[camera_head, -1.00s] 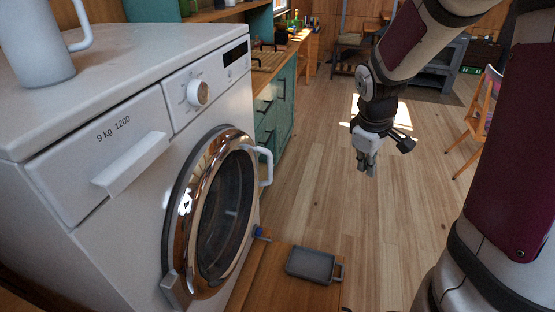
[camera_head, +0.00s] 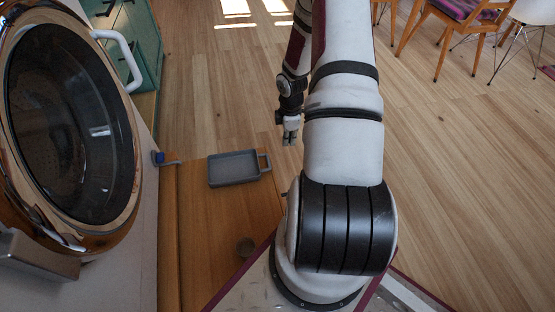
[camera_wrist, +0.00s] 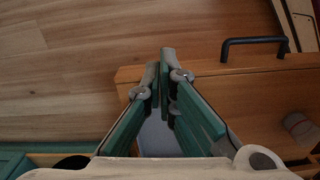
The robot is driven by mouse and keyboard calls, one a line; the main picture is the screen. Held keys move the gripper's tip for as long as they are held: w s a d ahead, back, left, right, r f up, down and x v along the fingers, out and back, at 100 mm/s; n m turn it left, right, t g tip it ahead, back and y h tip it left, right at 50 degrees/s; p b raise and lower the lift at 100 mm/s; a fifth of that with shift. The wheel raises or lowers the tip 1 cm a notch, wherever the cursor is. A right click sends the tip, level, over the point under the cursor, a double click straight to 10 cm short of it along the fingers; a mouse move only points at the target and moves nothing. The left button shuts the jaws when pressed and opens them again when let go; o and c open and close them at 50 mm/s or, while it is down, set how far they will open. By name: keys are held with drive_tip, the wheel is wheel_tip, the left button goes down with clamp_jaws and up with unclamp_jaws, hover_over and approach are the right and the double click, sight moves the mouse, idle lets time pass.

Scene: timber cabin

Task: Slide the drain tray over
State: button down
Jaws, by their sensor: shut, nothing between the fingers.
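The drain tray (camera_head: 235,168) is a shallow grey rectangular pan with a loop handle on its right side. It lies flat on a low wooden bench (camera_head: 215,225) beside the washing machine. In the head view my gripper (camera_head: 290,141) hangs to the upper right of the tray, clear of its handle. My gripper is shut and empty, and its fingertips (camera_wrist: 166,58) meet in the wrist view. Part of a grey surface, likely the tray (camera_wrist: 158,138), shows below the fingers there; the rest is hidden by them.
The washing machine's round door (camera_head: 70,120) and white handle stand at left. A blue-capped drain tap (camera_head: 160,158) sits left of the tray. A black handle (camera_wrist: 255,42) juts from the bench's side. Open floor lies beyond.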

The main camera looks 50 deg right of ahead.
wheel_tip(320, 180, down, 10)
drive_tip(key=w+a+b, duration=0.2)
drive_tip(key=a+b, duration=0.1)
drive_tip(key=b, duration=0.2)
drive_tip(key=shift+w, duration=0.3)
